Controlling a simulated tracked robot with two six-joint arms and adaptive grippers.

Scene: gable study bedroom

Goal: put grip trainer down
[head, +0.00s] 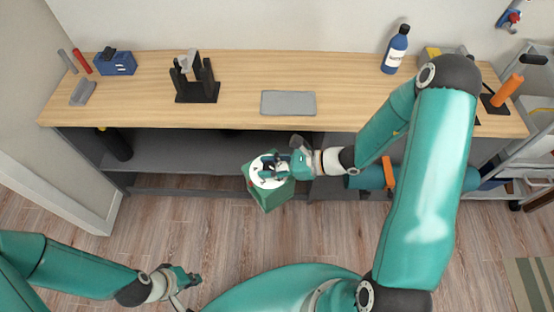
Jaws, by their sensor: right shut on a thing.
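My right gripper (272,166) is in front of the desk's front edge, over a green box-like thing (274,197) with a round white top. It is shut on a small dark thing, which I take to be the grip trainer; the fingers hide most of it, and I cannot tell whether it touches the white top. My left gripper (186,287) is low at the lower left, away from the desk, with its fingers apart and nothing seen between them.
The wooden desk (235,115) carries a grey flat pad (288,103), a black stand (198,88), a blue box (116,63), a grey block (82,92) and a blue bottle (396,50). Bare desktop lies around the pad.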

